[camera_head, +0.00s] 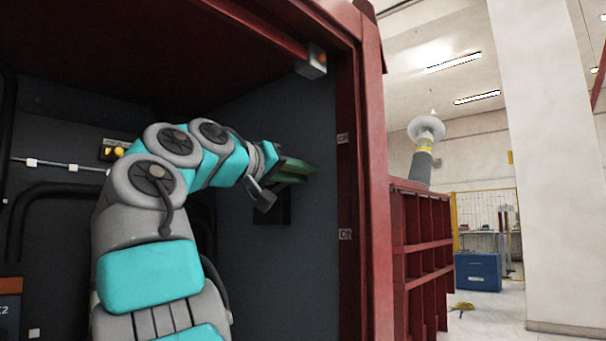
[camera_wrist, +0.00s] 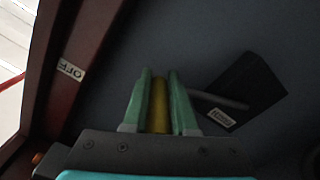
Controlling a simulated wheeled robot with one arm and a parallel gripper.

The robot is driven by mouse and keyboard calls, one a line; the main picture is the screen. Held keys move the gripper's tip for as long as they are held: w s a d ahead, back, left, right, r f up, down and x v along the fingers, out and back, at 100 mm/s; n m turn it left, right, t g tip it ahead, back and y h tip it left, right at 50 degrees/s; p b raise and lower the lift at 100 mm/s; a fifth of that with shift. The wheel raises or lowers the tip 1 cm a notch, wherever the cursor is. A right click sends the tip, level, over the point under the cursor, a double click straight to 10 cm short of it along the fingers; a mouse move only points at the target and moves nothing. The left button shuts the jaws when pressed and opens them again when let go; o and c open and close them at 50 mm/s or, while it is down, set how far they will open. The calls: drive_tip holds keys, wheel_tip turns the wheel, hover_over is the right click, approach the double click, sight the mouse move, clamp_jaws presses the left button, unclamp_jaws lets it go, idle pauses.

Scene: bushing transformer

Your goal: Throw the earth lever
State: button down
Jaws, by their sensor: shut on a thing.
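In the wrist view my gripper (camera_wrist: 159,76) has its two green fingers closed on the yellow handle (camera_wrist: 160,108) of the earth lever. A grey shaft runs from beside the right finger to the lever's dark mounting plate (camera_wrist: 262,82), which bears a small label. In the head view my gripper (camera_head: 303,170) reaches to the cabinet's right inner wall, in front of and above the dark plate (camera_head: 286,206). The handle is hidden there by the fingers. An OFF label (camera_wrist: 71,70) is on the red frame in the wrist view, level with the fingertips.
In the head view an ON label (camera_head: 345,234) sits low on the red door post (camera_head: 369,180). A grey box (camera_head: 312,62) hangs at the upper corner. Black cables (camera_head: 40,195) and a yellow-knobbed switch (camera_head: 115,151) are on the back wall.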

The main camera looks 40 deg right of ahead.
drive_tip(key=shift+w+a, duration=0.1)
drive_tip(key=shift+w, duration=0.2)
drive_tip(key=c, duration=1)
unclamp_jaws()
drive_tip(key=shift+w, duration=0.1)
drive_tip(key=shift+o, duration=1.6)
drive_tip(key=shift+s, duration=0.2)
drive_tip(key=a, duration=0.7)
drive_tip(key=shift+s+a, duration=0.3)
drive_tip(key=shift+a, duration=0.1)
